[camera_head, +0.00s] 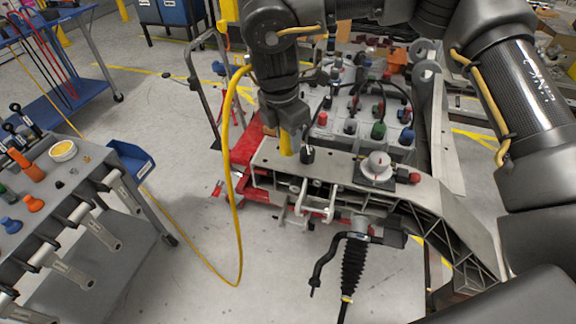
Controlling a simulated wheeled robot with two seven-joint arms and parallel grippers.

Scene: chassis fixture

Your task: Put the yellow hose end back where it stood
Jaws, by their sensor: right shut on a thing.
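My right gripper (290,125) comes down from the top of the view and is shut on the yellow hose end (286,146). The hose end is upright, with its lower part showing below the fingers at the left end of the grey metal chassis arm (335,170). Whether it is seated there or just above the surface I cannot tell. The yellow hose (231,165) hangs in a long loop left of the gripper, down to the floor. My left gripper is out of view.
A black knob (307,154) stands close right of the hose end, and a round silver cap (377,165) farther right. A grey cart (75,205) with tools is at left. Several coloured caps sit behind.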

